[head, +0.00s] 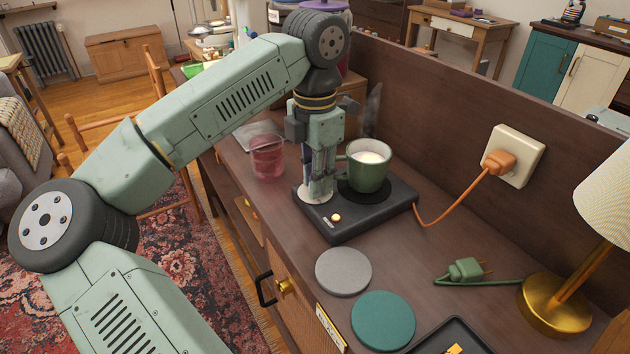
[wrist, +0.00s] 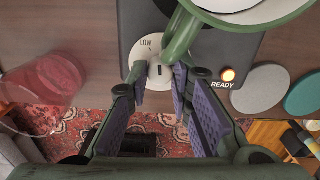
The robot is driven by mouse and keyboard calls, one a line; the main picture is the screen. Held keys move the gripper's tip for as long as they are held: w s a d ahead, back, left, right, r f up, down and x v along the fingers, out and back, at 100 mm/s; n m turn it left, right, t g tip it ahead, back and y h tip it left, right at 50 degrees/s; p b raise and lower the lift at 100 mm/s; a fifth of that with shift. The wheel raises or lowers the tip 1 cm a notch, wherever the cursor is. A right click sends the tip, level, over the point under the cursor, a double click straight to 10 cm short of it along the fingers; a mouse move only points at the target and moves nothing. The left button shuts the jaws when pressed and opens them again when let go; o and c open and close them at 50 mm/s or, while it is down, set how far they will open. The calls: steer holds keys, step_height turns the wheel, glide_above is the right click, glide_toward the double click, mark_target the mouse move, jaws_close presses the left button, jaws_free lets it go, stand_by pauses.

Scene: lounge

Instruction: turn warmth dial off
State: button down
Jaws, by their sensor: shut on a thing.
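The mug warmer (head: 345,225) is a dark box on the wooden cabinet top, with an amber light (head: 336,217) lit beside "READY" in the wrist view (wrist: 228,74). Its warmth dial (head: 308,196) is a pale round face at the left corner; "LOW" shows in the wrist view (wrist: 146,43). My gripper (wrist: 160,74) points down over the dial, its fingertips on either side of the knob and shut on it. The fingers and mug handle hide part of the dial, so its exact setting is unclear. A green mug (head: 368,172) with white contents stands on the warmer's plate, its handle close to my fingers.
A pink glass (head: 267,157) stands left of my gripper. Grey (head: 343,271) and teal (head: 383,319) coasters lie in front. An orange cord (head: 455,205) runs to the wall outlet (head: 514,155). A green plug (head: 466,269) and brass lamp (head: 555,305) are at right.

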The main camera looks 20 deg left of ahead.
steer(key=shift+n, duration=0.4)
steer(key=c, duration=1.4)
jaws_free()
step_height(320, 180, up, 12)
steer(key=shift+r, duration=0.1)
